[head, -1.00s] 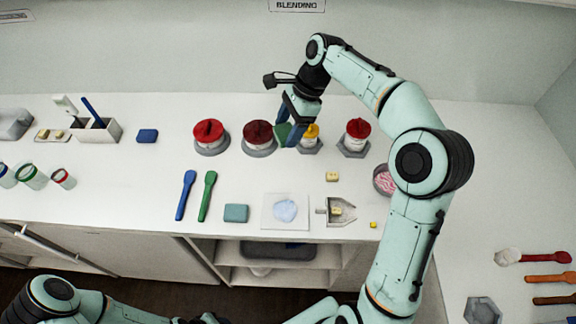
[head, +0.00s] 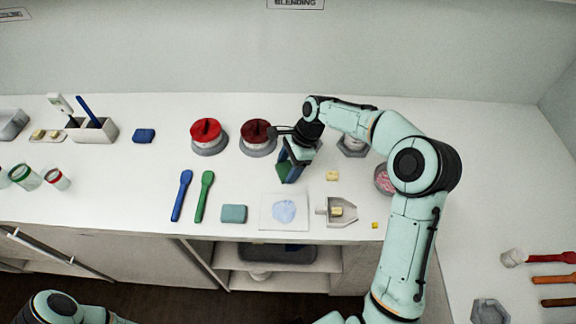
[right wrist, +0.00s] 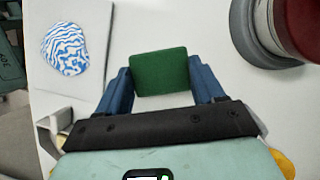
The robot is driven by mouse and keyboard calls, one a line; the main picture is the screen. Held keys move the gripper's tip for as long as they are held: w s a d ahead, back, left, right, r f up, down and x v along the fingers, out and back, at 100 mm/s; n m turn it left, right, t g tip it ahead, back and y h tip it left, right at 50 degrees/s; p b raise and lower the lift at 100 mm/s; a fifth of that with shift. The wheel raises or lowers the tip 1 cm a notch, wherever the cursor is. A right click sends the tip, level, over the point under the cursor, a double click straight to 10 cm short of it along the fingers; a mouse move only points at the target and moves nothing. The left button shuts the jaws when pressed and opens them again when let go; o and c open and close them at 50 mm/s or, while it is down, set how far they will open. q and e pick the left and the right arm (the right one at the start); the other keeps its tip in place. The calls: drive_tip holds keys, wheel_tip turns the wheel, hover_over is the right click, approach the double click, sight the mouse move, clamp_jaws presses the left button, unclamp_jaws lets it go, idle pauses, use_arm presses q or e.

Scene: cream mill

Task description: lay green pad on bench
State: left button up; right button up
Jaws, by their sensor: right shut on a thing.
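My right gripper (head: 290,170) is shut on the green pad (head: 283,171), above the white bench (head: 130,190), between the dark red-lidded jar and the white square sheet. In the right wrist view, the green pad (right wrist: 160,73) sits between the two blue fingers of the gripper (right wrist: 160,85), with white bench surface (right wrist: 150,30) around it. I cannot tell whether the pad touches the bench. My left gripper is not in view; only part of that arm shows at the lower left.
In front are a white sheet (head: 268,222) with a blue-white lump (head: 284,211), a scoop (head: 340,213) and a teal block (head: 233,214). Blue (head: 181,196) and green (head: 204,196) spatulas lie left.

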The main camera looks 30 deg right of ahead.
drive_tip(key=shift+f, duration=0.15)
drive_tip(key=o, duration=1)
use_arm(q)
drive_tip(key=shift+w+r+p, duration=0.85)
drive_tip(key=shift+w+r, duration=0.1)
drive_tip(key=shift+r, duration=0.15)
use_arm(e)
drive_tip(key=v, duration=1.2)
drive_tip(key=shift+a+r, duration=0.1)
drive_tip(key=shift+r, duration=0.15)
